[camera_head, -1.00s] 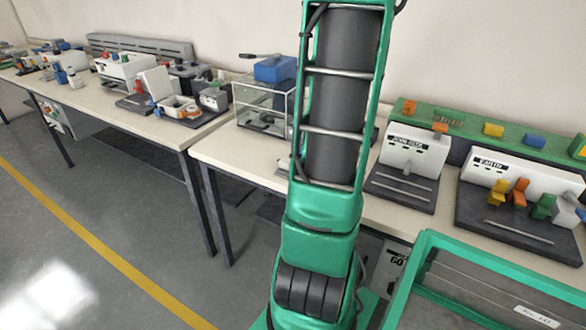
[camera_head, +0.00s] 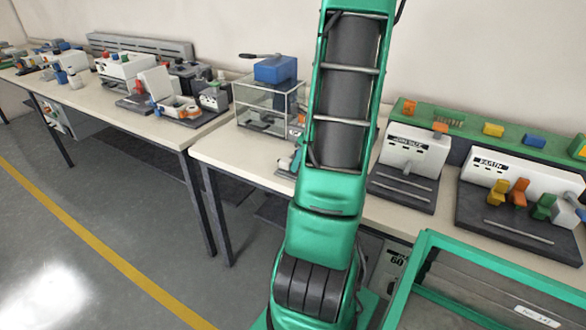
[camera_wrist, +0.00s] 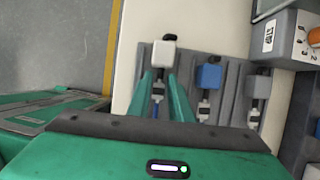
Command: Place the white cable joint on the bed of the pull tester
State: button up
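In the wrist view, the white cable joint (camera_wrist: 163,53) is a white block with a dark cap at its far end, at a grey slotted rack (camera_wrist: 226,100). My gripper (camera_wrist: 160,76) points at it, with green fingers on either side of the narrow part below the white block. A gap shows between the fingers, and I see no clear grip on the joint. In the head view my arm hides the gripper and joint. I cannot tell for sure which bench machine is the pull tester.
A blue joint (camera_wrist: 208,76) and a grey joint (camera_wrist: 258,87) sit to the right in the rack. A clear-walled box with a blue top (camera_head: 275,69) stands left of my arm. Machines with grey bases (camera_head: 404,188) stand right. A green-framed case (camera_head: 425,262) is at front right.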

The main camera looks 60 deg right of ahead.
jog(key=shift+w+f, duration=0.15)
jog(key=shift+f, duration=0.2)
jog(key=shift+c, duration=0.4)
grip_shut()
jog(key=shift+r, duration=0.2)
